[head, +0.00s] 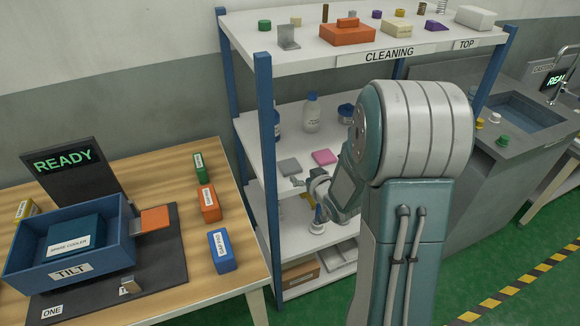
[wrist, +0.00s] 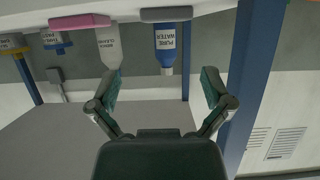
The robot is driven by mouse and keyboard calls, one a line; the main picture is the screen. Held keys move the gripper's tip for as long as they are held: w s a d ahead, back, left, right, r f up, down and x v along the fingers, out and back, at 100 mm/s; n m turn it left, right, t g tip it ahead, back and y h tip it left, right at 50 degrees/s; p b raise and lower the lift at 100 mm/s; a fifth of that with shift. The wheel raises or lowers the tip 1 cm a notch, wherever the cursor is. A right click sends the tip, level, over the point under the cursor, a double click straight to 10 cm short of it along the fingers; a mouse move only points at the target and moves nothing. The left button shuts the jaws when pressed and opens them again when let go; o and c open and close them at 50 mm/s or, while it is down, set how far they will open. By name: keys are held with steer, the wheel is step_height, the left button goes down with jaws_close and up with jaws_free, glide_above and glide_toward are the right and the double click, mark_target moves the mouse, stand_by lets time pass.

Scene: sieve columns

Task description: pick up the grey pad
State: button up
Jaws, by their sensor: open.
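The grey pad (head: 289,166) lies flat on the middle shelf near its front left edge in the head view. In the wrist view, which looks upside down, the grey pad (wrist: 166,14) shows as a dark slab at the top, in front of the water bottle. My gripper (head: 303,183) is near the front of the middle shelf, close to the grey pad and apart from it. In the wrist view my gripper (wrist: 160,78) has its fingers spread with nothing between them. My arm hides part of the shelf on the right.
A pink pad (head: 325,157) lies right of the grey pad. A white bottle (head: 312,113) and blue containers stand behind. A blue shelf post (head: 267,150) rises left of the pads. The top shelf (head: 300,55) is overhead. A wooden table (head: 180,190) stands left.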

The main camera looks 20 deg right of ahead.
mark_target(290, 166)
steer(key=x, duration=0.2)
steer(key=a+x, duration=0.1)
steer(key=x, duration=0.2)
steer(key=shift+w+a, duration=0.1)
steer(key=shift+w, duration=0.15)
steer(key=x, duration=0.5)
steer(key=shift+d+f, duration=0.25)
steer(key=shift+f, duration=0.1)
steer(key=shift+s+a, duration=0.1)
steer(key=shift+a, duration=0.05)
steer(key=c, duration=0.4)
